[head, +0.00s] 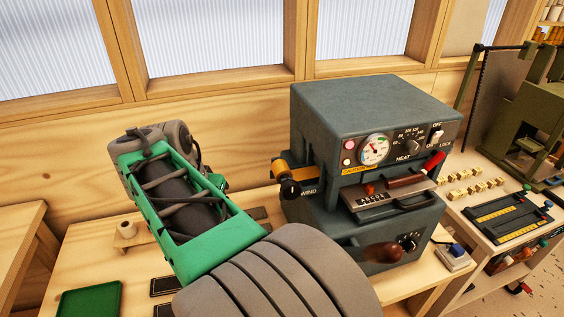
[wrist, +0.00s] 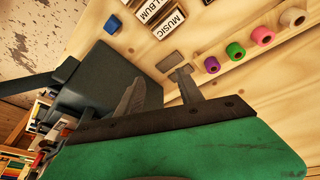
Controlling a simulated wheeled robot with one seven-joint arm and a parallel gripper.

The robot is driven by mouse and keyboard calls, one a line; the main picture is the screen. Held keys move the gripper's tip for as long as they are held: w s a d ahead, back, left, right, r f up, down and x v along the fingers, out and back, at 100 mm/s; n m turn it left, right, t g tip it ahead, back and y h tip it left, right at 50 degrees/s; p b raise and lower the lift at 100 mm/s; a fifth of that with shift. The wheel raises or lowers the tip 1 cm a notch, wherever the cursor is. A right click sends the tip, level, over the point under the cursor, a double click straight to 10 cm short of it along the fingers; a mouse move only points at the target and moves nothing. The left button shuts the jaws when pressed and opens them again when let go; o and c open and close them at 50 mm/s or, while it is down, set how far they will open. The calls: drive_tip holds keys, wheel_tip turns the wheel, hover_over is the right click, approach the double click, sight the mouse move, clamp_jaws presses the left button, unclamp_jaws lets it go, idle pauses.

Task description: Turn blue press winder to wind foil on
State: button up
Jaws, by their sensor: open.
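The blue-grey press (head: 365,110) stands on the wooden bench in the head view. Its winder, with a black ball knob (head: 290,188), sticks out of its left side beside a WIND label and an orange-yellow band. Part of the press, a dark blue-grey body (wrist: 120,70), shows in the wrist view. My gripper (wrist: 160,78) is open, with nothing seen between its fingers. The dark press body lies behind and left of the fingers there. In the head view my arm hides the gripper, so its distance to the knob cannot be told.
Coloured foil rolls (wrist: 235,50) line the bench edge in the wrist view, near MUSIC and ALBUM plates (wrist: 165,22). A green tray (head: 90,299) is at the front left. A side table with a dark blue tray (head: 508,217) and an olive machine (head: 530,130) stands right.

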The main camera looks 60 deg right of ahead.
drive_tip(key=s+d+r+m+g+p, duration=0.2)
drive_tip(key=s+d+r+m, duration=0.3)
drive_tip(key=d+r+m, duration=0.15)
wheel_tip(320, 180, up, 3)
drive_tip(key=m+g+p, duration=0.1)
drive_tip(key=m+p, duration=0.1)
drive_tip(key=m, duration=0.3)
hover_over(289, 183)
drive_tip(key=w+a, duration=0.2)
drive_tip(key=shift+m+y, duration=0.35)
drive_tip(key=shift+y, duration=0.05)
drive_tip(key=x, duration=0.2)
drive_tip(key=b+x, duration=0.1)
drive_tip(key=x, duration=0.4)
drive_tip(key=shift+s+d+f+b, duration=0.15)
drive_tip(key=shift+s+f+b, duration=0.05)
drive_tip(key=shift+s+b, duration=0.2)
drive_tip(key=shift+f, duration=0.15)
drive_tip(key=shift+c, duration=0.5)
clamp_jaws()
